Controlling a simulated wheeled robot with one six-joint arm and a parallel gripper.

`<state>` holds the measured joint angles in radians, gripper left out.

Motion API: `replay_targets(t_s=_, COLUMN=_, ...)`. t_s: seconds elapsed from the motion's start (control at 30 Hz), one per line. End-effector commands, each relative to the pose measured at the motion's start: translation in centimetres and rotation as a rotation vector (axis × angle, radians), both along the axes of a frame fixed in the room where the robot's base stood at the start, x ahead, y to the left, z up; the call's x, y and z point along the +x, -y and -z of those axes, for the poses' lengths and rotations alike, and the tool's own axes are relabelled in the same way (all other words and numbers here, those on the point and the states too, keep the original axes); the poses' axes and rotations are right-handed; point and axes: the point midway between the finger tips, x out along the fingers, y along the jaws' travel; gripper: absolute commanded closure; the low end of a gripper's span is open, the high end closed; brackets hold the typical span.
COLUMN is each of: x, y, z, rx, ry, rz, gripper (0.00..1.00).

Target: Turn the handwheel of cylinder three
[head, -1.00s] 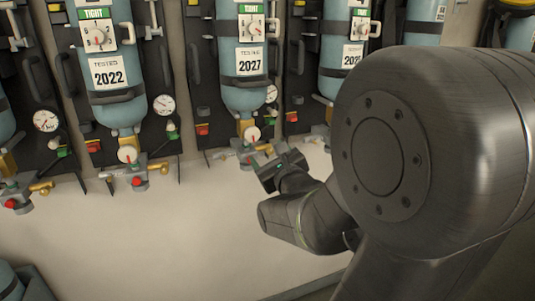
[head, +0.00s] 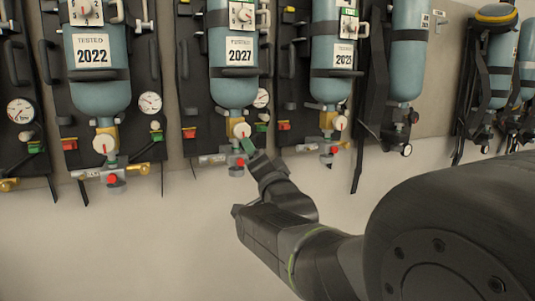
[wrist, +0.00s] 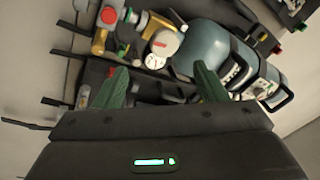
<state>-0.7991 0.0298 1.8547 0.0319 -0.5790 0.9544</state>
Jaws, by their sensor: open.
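Blue cylinders hang neck-down on dark backplates; I see no number three. The cylinder labelled 2027 (head: 235,80) has a round pale knob (head: 241,130) at its neck and a red knob (head: 240,162) below; which one is the handwheel I cannot tell. My gripper (head: 250,148) is at this valve, just right of the pale knob. In the wrist view my gripper (wrist: 161,85) has its two green fingers wide apart with nothing between them. A cream knob with a red mark (wrist: 166,42) and a small white dial (wrist: 154,61) lie beyond the fingertips. Contact is not visible.
The 2022 cylinder (head: 97,75) hangs to the left and another cylinder (head: 332,60) to the right, each with valve fittings below. Black straps and a pressure gauge (head: 261,97) are close by. The pale wall (head: 120,245) below is clear.

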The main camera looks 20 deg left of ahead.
Motion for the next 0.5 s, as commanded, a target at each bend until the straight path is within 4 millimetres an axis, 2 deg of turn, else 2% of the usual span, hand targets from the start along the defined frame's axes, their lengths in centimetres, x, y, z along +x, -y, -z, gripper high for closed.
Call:
replay_targets(t_s=0.03, x=-0.09, y=0.00, z=1.23, rx=-0.047, ry=0.070, rz=0.024, gripper=0.34)
replay_targets(t_s=0.3, x=-0.47, y=0.13, z=1.97, rx=-0.332, ry=0.446, rz=0.187, gripper=0.34)
replay_targets(t_s=0.5, x=-0.74, y=0.25, z=1.81, rx=-0.459, ry=0.606, rz=0.266, gripper=0.34)
